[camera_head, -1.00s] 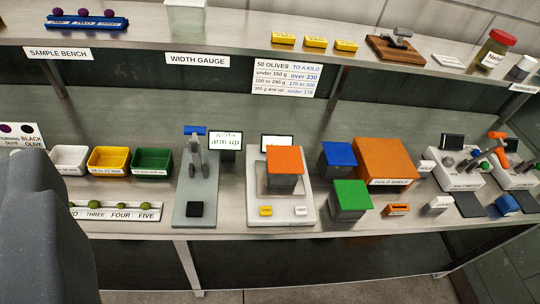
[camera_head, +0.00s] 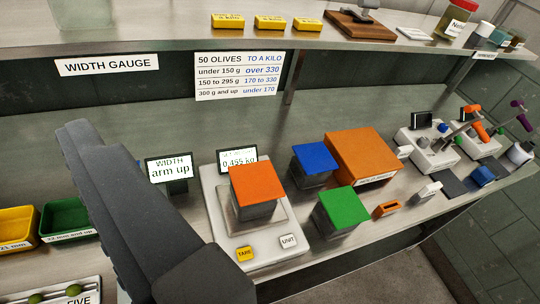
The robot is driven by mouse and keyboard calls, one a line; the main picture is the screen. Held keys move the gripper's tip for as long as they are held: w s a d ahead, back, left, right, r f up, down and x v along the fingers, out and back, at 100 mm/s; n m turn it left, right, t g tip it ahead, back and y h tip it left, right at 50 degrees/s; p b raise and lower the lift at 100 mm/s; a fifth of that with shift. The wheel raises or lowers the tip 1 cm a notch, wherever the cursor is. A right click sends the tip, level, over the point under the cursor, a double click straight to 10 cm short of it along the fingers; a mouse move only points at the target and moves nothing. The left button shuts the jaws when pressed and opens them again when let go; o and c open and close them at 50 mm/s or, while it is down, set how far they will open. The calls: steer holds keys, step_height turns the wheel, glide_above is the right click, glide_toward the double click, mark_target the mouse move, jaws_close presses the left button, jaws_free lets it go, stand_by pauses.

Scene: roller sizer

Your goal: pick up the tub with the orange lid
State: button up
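The tub with the orange lid (camera_head: 257,186) stands upright on the white scale (camera_head: 232,238). Its dark grey body shows below the lid. The scale's display (camera_head: 238,159) appears to read about 0.455 kg. My arm runs through the left and lower middle of the view, left of the tub and in front of the width gauge. My gripper's fingertips cannot be made out, so its opening is hidden from me. A tub with a blue lid (camera_head: 314,158) and a tub with a green lid (camera_head: 343,206) stand right of the scale.
A large orange box (camera_head: 364,153) stands behind the green-lidded tub. Green (camera_head: 66,219) and yellow (camera_head: 17,228) trays are at left. The upper shelf (camera_head: 165,43) overhangs the back of the bench. A small orange block (camera_head: 385,210) lies at right.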

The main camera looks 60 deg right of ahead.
steer(key=w+d+f+m+g+h, duration=0.1)
steer(key=w+d+f+m+h, duration=0.15)
steer(key=d+f, duration=0.85)
steer(key=m+g+h, duration=0.2)
steer(key=h, duration=0.1)
glide_toward(266, 203)
steer(key=shift+t, duration=0.3)
steer(key=x, duration=0.9)
steer(key=shift+d+f, duration=0.1)
steer(key=shift+f, duration=0.05)
steer(key=shift+w+a+r+b+x, duration=0.15)
steer(key=shift+b+x, duration=0.1)
steer(key=shift+x, duration=1.15)
steer(key=shift+w+a+r+b+x, duration=0.1)
steer(key=shift+b+x, duration=0.15)
steer(key=shift+x, duration=1.15)
steer(key=shift+s+f, duration=0.1)
steer(key=c, duration=1.3)
steer(key=shift+c, duration=0.2)
